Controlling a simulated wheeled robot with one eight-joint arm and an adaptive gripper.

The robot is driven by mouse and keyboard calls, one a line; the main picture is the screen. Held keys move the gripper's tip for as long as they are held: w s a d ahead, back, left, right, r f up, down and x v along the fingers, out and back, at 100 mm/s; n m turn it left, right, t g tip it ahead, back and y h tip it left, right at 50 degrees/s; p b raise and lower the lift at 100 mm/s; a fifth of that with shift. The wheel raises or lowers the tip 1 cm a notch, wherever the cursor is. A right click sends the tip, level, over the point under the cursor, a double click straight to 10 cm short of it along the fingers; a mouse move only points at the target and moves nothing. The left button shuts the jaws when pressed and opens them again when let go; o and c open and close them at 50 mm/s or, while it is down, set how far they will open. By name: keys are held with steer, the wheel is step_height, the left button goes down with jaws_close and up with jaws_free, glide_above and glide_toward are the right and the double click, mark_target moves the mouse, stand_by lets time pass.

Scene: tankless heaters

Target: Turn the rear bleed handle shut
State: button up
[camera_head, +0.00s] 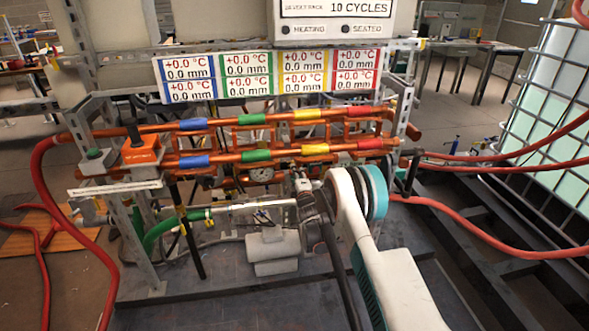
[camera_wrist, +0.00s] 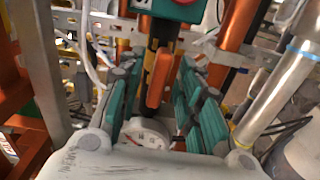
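In the wrist view, my gripper (camera_wrist: 161,72) is open, with its teal-padded fingers spread apart. An orange handle-like part (camera_wrist: 159,78) on a dark stem shows in the gap between the fingers, with space visible on both sides. I cannot tell for certain whether it is the rear bleed handle. In the head view, my arm reaches in from the lower right toward the copper pipe rack (camera_head: 235,140), and its fingers are not clear there. Black levers hang at the rack's left (camera_head: 187,232) and right (camera_head: 413,172) ends.
A silver pipe (camera_wrist: 280,92) runs close on the right. Red hoses (camera_head: 485,240) cross the right side, near a caged tank (camera_head: 550,100). An orange box (camera_head: 141,153) stands at the rack's left.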

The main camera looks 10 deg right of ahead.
steer(key=shift+w, duration=0.35)
steer(key=shift+r, duration=0.1)
jaws_close()
